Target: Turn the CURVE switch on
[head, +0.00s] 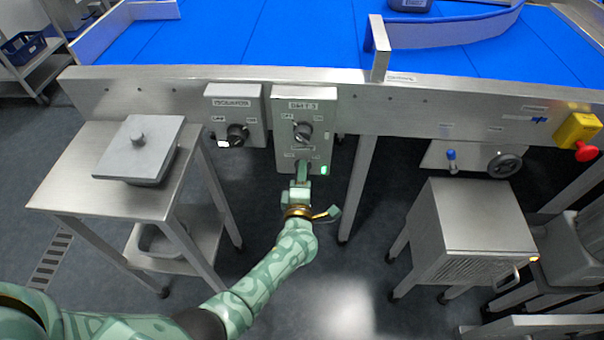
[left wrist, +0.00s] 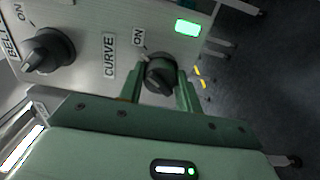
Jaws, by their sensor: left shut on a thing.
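The CURVE switch is a black rotary knob (left wrist: 160,74) on a grey control box (head: 319,100), below the BELT knob. In the left wrist view its light pointer mark is turned toward the ON label (left wrist: 139,38). A green lamp (left wrist: 188,27) beside it is lit; the lamp also shows in the head view (head: 324,170). My left gripper (head: 303,174) is shut on the CURVE knob, with one finger on each side of it in the left wrist view (left wrist: 160,88). In the head view the gripper hides the knob. My right gripper is not in view.
The BELT knob (head: 303,132) sits just above, and the ISOLATOR switch (head: 237,134) to the left. A steel table (head: 70,190) with a lidded container (head: 139,155) stands left. A steel cabinet (head: 470,225), handwheel (head: 504,164) and red emergency button (head: 586,151) are right. The blue conveyor (head: 230,40) lies above.

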